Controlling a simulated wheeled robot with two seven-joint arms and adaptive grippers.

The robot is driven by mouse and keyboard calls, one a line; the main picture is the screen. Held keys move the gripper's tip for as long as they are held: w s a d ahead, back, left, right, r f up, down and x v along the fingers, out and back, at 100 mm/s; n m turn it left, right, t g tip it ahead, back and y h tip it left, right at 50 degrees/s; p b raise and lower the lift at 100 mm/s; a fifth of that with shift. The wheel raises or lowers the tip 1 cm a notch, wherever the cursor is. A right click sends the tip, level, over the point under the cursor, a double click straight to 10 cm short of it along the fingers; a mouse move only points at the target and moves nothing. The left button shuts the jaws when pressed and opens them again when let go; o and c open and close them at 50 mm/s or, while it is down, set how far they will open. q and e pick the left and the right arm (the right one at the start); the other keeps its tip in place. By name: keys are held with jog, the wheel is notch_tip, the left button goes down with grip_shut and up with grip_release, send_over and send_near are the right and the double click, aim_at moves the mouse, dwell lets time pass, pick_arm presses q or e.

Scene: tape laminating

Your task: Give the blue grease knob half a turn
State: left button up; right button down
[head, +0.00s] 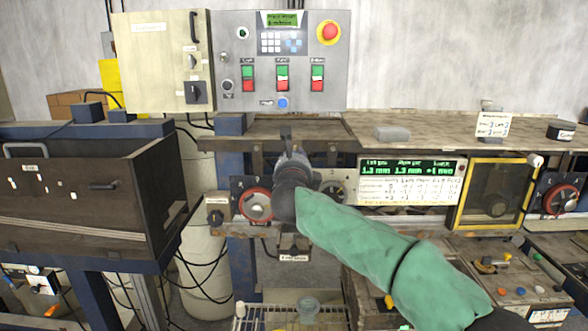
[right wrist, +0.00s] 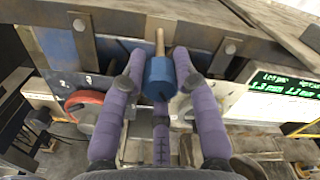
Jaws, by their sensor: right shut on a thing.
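The blue grease knob (right wrist: 159,77) shows in the right wrist view as a short blue cylinder, with a tan stem (right wrist: 160,42) rising from its top. My right gripper (right wrist: 159,66) is shut on it, purple padded fingers on its left and right sides and another below. In the head view my right gripper (head: 291,163) reaches up to the front edge of the machine, and the hand covers the knob. My left gripper is not in view.
A red-ringed dial (head: 256,204) sits just left of my right wrist. A green-lit display panel (head: 411,181) and a yellow-framed window (head: 491,194) are to the right. The worktop edge (head: 370,143) runs close above the hand. A control box (head: 340,80) stands behind.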

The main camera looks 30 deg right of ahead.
jog(key=m+b, duration=0.3)
jog(key=m, duration=0.2)
jog(key=shift+f, duration=0.2)
jog(key=shift+m+b, duration=0.7)
jog(key=shift+r, duration=0.1)
jog(key=c, duration=0.9)
grip_release()
jog(key=v, duration=1.2)
